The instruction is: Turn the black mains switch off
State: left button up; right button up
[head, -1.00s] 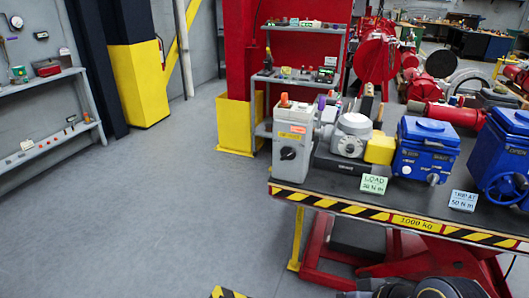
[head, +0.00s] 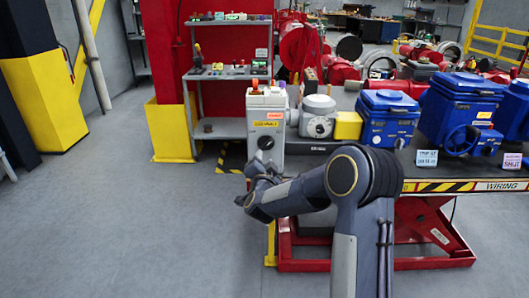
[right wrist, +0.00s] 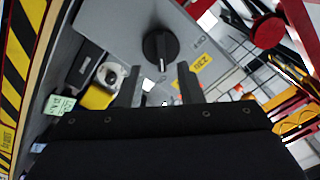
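The black mains switch (head: 265,142) is a round rotary knob on the front of a grey box (head: 265,117) at the table's left end. In the right wrist view the black knob (right wrist: 160,47) has a pale pointer line and sits on the grey panel (right wrist: 115,25). My right gripper (head: 260,172) is just below and in front of the knob in the head view. In the right wrist view my right gripper (right wrist: 159,69) is open, its two fingers apart with nothing between them, the knob just beyond the tips. My left gripper is not in view.
Blue valve actuators (head: 388,117) and a yellow block (head: 347,126) stand right of the box on the red lift table, whose edge is striped (head: 455,187). A shelf (head: 225,80) stands behind. The floor (head: 110,220) at left is clear.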

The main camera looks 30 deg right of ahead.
aim_at(265, 147)
jog(key=p+x, duration=0.1)
jog(key=x, duration=0.5)
jog(key=shift+w+d, duration=0.15)
jog(key=shift+w, duration=0.2)
grip_shut()
